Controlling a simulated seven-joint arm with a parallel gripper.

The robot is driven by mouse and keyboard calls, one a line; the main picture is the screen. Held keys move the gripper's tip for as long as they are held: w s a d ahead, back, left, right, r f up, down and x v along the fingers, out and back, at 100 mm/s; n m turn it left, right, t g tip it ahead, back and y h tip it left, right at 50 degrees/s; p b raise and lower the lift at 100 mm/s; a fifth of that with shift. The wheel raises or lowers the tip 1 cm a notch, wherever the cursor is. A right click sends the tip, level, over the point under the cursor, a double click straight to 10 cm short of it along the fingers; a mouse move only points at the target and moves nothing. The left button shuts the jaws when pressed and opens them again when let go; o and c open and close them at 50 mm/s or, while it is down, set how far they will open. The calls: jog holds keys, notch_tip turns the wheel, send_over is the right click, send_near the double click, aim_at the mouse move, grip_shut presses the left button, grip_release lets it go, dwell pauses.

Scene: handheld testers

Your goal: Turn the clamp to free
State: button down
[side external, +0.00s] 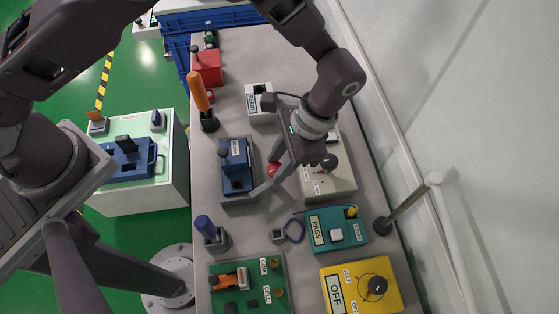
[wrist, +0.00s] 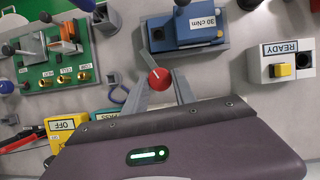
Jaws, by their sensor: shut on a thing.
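A blue tester (side external: 236,180) stands in the middle of the grey bench in the side view. In the wrist view the blue tester (wrist: 187,32) carries a label reading 30 cNm. A round red knob (wrist: 160,79) with a thin pale line at it lies beside the tester's grey base. The red knob (side external: 273,170) is partly hidden by the fingers in the side view. My gripper (wrist: 160,76) is shut on the red knob, one finger on each side. My gripper also shows in the side view (side external: 268,178). No marking for free is readable.
A READY box (wrist: 287,62), teal PASS box (side external: 336,231), yellow OFF box (side external: 392,299) and green board (side external: 219,271) stand around. An orange-handled tool (side external: 198,91) and a blue-handled tool (side external: 205,227) stand upright near the tester. A pale box (side external: 335,185) stands below my wrist.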

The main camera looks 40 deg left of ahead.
jog(key=n, duration=0.2)
jog(key=n+h, duration=0.1)
jog(key=n, duration=0.1)
jog(key=n+g+h, duration=0.1)
jog(key=n, duration=0.1)
jog(key=shift+w+a+n, duration=0.15)
jog(key=shift+a+n, duration=0.1)
jog(key=shift+n, duration=0.05)
jog(key=n+h, duration=0.1)
jog(key=n, duration=0.2)
jog(key=n+h, duration=0.1)
jog(key=n, duration=0.2)
jog(key=shift+a+h, duration=0.2)
jog(key=shift+h, duration=0.1)
jog(key=c, duration=1)
grip_release()
jog(key=shift+c, duration=0.2)
jog(key=shift+r, duration=0.1)
jog(key=v, duration=0.7)
